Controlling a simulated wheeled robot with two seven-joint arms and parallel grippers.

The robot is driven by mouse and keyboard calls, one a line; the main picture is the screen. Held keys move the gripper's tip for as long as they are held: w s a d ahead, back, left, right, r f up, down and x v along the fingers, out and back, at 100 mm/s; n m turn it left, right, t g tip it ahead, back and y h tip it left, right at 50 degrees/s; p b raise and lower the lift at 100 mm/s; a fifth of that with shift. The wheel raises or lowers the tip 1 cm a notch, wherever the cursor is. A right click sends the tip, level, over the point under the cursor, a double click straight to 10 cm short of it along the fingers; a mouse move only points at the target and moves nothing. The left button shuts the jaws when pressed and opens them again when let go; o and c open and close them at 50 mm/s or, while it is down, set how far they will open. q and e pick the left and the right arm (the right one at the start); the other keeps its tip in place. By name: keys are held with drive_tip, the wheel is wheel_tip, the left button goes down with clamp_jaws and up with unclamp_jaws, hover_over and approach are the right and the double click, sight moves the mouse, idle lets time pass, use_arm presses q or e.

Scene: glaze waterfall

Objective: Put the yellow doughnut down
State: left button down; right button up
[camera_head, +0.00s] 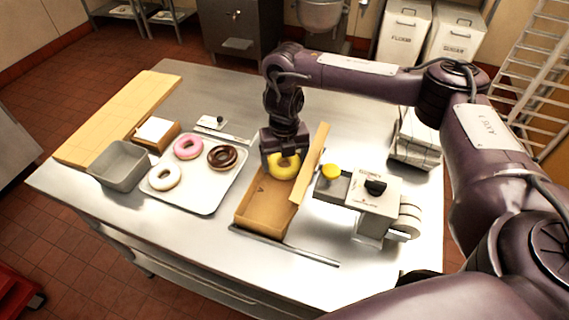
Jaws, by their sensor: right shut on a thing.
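The yellow doughnut (284,168) is in my right gripper (284,158), at the far end of an open cardboard box (264,210). The fingers point down and are shut on the doughnut, hiding part of it. I cannot tell whether the doughnut touches the box floor. The near part of the box is empty, and its flap (312,160) stands up along the right side. A grey tray (207,201) to the left holds a pink doughnut (188,139), a chocolate doughnut (222,150) and a white doughnut (164,170). My left gripper is not in view.
A grey bin (121,178), a small wooden box (155,134) and a wooden board (112,122) are at the left.

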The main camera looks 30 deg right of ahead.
drive_tip(key=shift+w+f, duration=0.1)
drive_tip(key=shift+f, duration=0.8)
drive_tip(key=shift+f+b, duration=0.4)
drive_tip(key=shift+f, duration=0.05)
drive_tip(key=o, duration=0.6)
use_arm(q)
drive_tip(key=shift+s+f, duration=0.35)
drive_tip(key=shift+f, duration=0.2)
use_arm(e)
drive_tip(key=shift+o, duration=0.9)
use_arm(q)
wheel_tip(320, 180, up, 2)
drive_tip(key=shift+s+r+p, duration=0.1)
drive_tip(key=shift+p, duration=1)
use_arm(e)
wheel_tip(320, 180, up, 13)
drive_tip(key=shift+r, duration=0.15)
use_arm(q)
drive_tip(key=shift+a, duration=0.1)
use_arm(e)
drive_tip(key=shift+a, duration=0.15)
